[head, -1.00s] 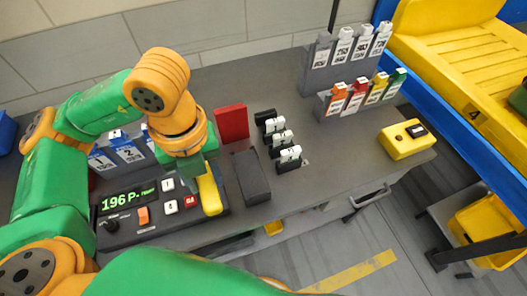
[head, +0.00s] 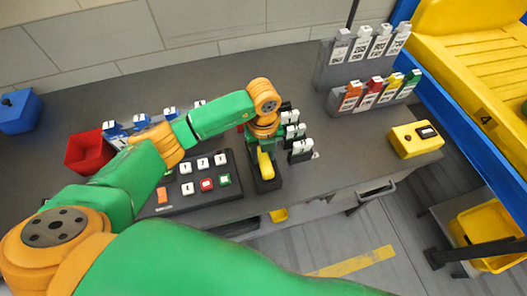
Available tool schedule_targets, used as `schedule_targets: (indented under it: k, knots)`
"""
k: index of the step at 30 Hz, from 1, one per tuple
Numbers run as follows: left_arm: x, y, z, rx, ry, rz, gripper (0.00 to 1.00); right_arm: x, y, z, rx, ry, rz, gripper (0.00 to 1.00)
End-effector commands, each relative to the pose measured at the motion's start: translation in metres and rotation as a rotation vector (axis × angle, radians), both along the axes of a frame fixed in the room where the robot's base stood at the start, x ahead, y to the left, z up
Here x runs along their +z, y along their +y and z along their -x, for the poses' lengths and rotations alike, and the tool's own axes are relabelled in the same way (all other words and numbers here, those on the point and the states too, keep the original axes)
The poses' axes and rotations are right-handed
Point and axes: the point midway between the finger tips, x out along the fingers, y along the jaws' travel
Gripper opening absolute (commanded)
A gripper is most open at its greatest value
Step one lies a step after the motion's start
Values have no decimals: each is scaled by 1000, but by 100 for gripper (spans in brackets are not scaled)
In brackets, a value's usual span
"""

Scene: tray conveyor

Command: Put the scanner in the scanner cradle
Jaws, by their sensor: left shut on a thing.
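The yellow scanner (head: 265,165) is held in my left gripper (head: 263,148), which is shut on its upper end. The scanner points down and stands over the dark scanner cradle (head: 269,185), a block beside the right end of the button panel. The cradle's dark edges show around the scanner's lower end. I cannot tell whether the scanner is seated in it or just above it. My left wrist hides the back of the cradle. My right gripper is not in view.
The button panel (head: 203,178) lies left of the cradle, partly under my left arm. Black holders with white labels (head: 292,131) stand close behind right. A yellow box (head: 415,139) sits further right. A red bin (head: 88,152) and blue bin (head: 18,111) are at left.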

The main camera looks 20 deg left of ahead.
Motion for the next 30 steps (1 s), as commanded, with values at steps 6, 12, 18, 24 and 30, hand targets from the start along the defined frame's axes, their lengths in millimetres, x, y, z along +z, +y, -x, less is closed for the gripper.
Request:
schedule_targets:
  k: [6,12,18,24,30]
  knots:
    - [-2,0,0,1,-1,1,69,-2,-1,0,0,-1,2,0]
    - [-2,0,0,1,0,0,72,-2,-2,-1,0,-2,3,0]
    - [7,0,-1,1,-4,2,72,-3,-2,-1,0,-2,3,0]
    - [54,0,-2,0,-9,2,72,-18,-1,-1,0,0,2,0]
    - [106,1,-2,1,-7,-1,72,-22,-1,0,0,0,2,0]
